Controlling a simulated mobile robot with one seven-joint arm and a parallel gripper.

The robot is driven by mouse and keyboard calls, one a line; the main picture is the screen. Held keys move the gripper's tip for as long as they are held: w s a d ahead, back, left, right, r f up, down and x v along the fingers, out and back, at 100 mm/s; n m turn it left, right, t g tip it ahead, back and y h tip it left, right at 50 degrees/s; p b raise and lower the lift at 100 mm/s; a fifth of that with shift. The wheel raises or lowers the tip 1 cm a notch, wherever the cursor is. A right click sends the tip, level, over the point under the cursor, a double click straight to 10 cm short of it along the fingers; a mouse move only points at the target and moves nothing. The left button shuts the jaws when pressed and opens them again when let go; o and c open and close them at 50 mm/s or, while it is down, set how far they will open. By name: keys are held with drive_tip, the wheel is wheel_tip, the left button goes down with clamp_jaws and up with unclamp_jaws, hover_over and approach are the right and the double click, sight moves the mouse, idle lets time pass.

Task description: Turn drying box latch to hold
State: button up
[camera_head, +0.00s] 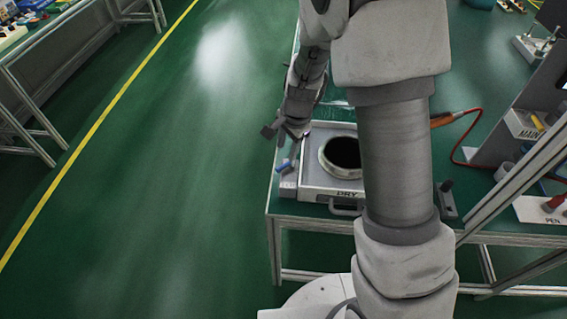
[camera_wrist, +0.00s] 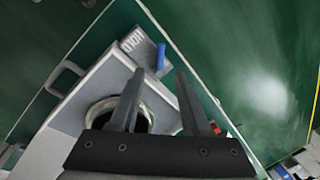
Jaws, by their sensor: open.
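The drying box (camera_head: 312,178) is a pale box marked DRY with a round dark opening, on the green bench top. It also shows in the wrist view (camera_wrist: 84,100), partly behind my fingers. Its latch (camera_head: 283,166) has a blue lever at the box's left side. In the wrist view the blue latch lever (camera_wrist: 161,57) stands beside a grey block marked HOLD (camera_wrist: 131,40). My gripper (camera_head: 281,134) is open and empty, above the box's left edge. In the wrist view my fingers (camera_wrist: 157,80) are spread, with the lever beyond their tips. I see no contact with it.
A handle (camera_head: 346,208) sticks out at the box's front. My arm hides the box's right part. A tool with a red cable (camera_head: 459,145) and an upright panel marked MAIN (camera_head: 520,122) stand to the right. Open green floor (camera_head: 170,200) lies left.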

sight(283, 166)
drive_tip(key=f, duration=0.2)
drive_tip(key=w+f, duration=0.1)
drive_tip(key=f, duration=0.5)
drive_tip(key=shift+w+a+b, duration=0.25)
drive_tip(key=shift+a+b, duration=0.1)
drive_tip(key=shift+a, duration=0.05)
clamp_jaws()
